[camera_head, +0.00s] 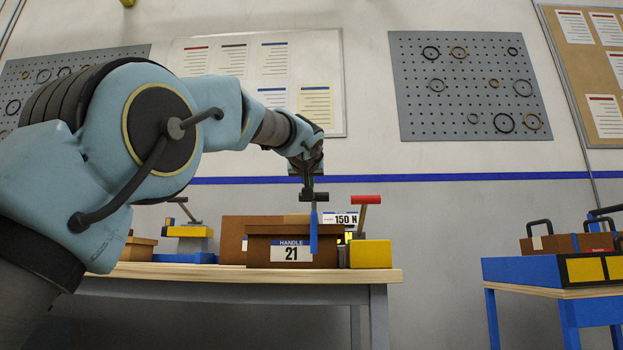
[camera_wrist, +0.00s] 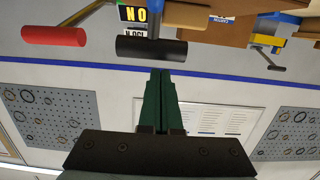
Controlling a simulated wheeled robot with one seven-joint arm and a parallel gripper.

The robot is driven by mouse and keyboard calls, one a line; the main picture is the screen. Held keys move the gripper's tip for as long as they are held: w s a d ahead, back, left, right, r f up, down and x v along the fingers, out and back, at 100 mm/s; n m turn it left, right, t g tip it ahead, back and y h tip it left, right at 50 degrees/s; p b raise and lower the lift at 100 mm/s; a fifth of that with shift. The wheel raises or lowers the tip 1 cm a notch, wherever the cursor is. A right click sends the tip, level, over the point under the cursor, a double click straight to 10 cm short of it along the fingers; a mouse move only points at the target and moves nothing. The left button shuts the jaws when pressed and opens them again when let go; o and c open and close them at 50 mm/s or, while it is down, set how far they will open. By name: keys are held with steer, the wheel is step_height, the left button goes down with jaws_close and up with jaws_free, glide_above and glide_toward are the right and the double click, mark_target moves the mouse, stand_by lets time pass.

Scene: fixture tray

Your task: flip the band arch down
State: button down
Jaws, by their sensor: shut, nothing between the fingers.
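The part that looks like the band arch is a narrow blue upright (camera_head: 313,232) with a black crossbar (camera_head: 316,196) on top. It stands upright in front of the carton on the bench. The black crossbar also shows in the wrist view (camera_wrist: 150,48), just beyond my fingertips. My gripper (camera_head: 307,190) is shut and empty, pointing down at the crossbar. Its dark green fingers show together in the wrist view (camera_wrist: 161,76). I cannot tell whether they touch the crossbar. The arch's lower end and hinge are not clear.
A brown carton (camera_head: 258,256) marked "HANDLE 21" stands left of the arch. A red-handled lever (camera_head: 366,199) on a yellow block (camera_head: 370,254) stands close on the right. A blue-based fixture (camera_head: 188,245) is at the left. The wooden bench (camera_head: 240,272) has its front edge below.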

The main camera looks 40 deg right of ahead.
steer(key=s+a+f+b, duration=0.2)
steer(key=s+a+b, duration=0.2)
steer(key=s+a, duration=0.2)
steer(key=shift+s+a+f, duration=0.2)
steer(key=shift+s+a, duration=0.05)
steer(key=shift+s, duration=0.1)
stand_by(0.5)
